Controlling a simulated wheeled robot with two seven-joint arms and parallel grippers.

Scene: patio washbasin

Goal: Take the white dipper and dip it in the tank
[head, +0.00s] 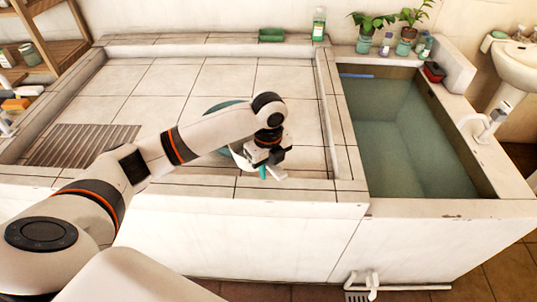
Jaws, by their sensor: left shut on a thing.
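My left gripper (270,160) reaches in from the left and points down over the front of the tiled washing area. It is shut on the white dipper (241,159), whose pale bowl shows just left of the fingers and whose handle end pokes out to the right. My gripper and arm hide much of the dipper, so I cannot tell whether it touches the tiles. The tank (468,210) stands to the right, with greenish water (395,130) inside. My right gripper is not in view.
A teal basin (222,106) shows partly behind my arm. A raised tiled ledge (341,130) lies between the washing area and the tank. A white tap (490,124) overhangs the tank's right side. Potted plants (405,45) and bottles stand on the back ledge.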

